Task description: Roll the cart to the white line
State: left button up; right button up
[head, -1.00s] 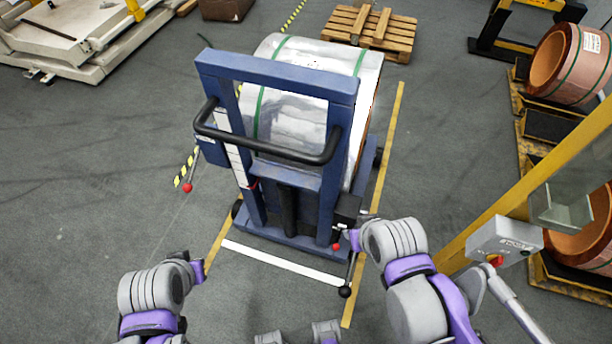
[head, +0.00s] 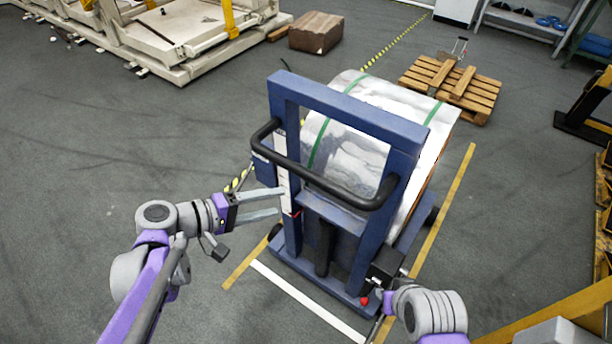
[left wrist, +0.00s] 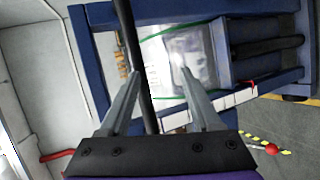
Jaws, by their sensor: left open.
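The blue cart (head: 345,112) carries a large silvery foil roll (head: 352,160) with green bands. Its black push handle (head: 318,180) faces me. The white line (head: 305,300) lies on the floor just on the near side of the cart's base. My left gripper (head: 281,201) is open and empty, beside the cart's left upright, below and left of the handle. In the left wrist view the handle bar (left wrist: 134,40) passes by the fingers (left wrist: 160,72); I cannot tell its depth.
Yellow floor strips (head: 445,205) run beside the cart. A wooden pallet (head: 452,82) lies beyond it. A brown block (head: 316,33) and a pale machine (head: 175,35) stand at the back left. A yellow beam (head: 560,308) is at the lower right. The left floor is clear.

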aim_at(300, 176)
pick_arm(q)
jog(key=shift+n+t+h, duration=0.4)
jog(key=shift+t+h, duration=0.2)
jog(key=shift+h, duration=0.3)
jog(key=w+d, duration=0.8)
jog(key=shift+r, duration=0.2)
grip_shut()
dwell(0.6)
